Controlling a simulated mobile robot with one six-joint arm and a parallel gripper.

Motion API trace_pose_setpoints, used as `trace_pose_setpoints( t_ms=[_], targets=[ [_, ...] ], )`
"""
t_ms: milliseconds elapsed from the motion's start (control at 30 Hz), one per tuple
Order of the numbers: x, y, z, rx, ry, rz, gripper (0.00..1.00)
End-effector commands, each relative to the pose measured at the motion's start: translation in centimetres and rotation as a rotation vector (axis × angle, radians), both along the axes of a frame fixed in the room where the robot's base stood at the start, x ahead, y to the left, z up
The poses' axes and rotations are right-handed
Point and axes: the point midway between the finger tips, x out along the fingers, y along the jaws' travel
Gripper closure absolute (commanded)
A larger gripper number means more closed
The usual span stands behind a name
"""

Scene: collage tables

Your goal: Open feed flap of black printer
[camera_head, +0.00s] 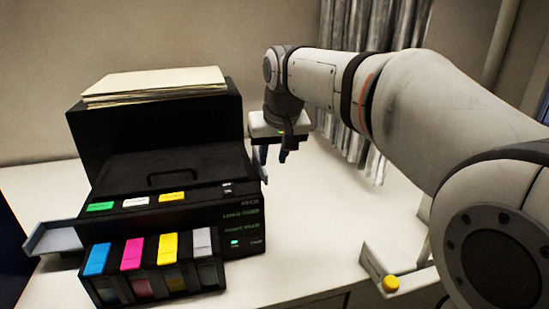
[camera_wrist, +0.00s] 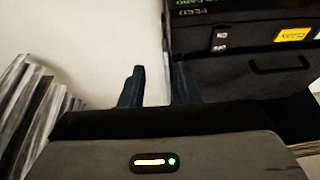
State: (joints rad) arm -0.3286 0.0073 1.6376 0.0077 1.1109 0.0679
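The black printer (camera_head: 225,215) stands on a white table, with a handled dark panel (camera_head: 172,165) lying closed on its top. In the wrist view the printer (camera_wrist: 235,75) fills the upper right, and the handle shows on the panel (camera_wrist: 280,72). Upside-down lettering that seems to read "FEED" is at the top edge of that view; I cannot tell which part is the feed flap. My gripper (camera_head: 275,155) points down beside the printer's right side near the back. Its fingers (camera_wrist: 158,88) are apart with nothing visible between them. I cannot tell whether one touches the printer.
A paper stack (camera_head: 155,84) lies on the black block at the printer's back. Colored ink cartridges (camera_head: 132,252) sit at its front, and a grey tray (camera_head: 52,238) juts out left. A box with a yellow button (camera_head: 391,284) is at right.

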Motion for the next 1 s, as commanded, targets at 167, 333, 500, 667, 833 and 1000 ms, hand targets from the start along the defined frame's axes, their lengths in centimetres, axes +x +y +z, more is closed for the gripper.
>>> trace_pose_setpoints(
  t_ms=[167,333,500,667,833,1000],
  targets=[
    [1.1,1.0,-0.2,0.003,-0.005,0.012,0.71],
    [2.0,1.4,-2.7,0.002,-0.003,0.012,0.71],
    [2.9,1.7,-5.0,0.003,-0.004,0.012,0.71],
    [3.3,1.9,-6.2,0.003,-0.006,0.012,0.71],
    [3.4,1.9,-6.4,0.004,-0.008,0.012,0.71],
    [3.4,2.0,-6.4,0.004,-0.008,0.013,0.75]
  ],
)
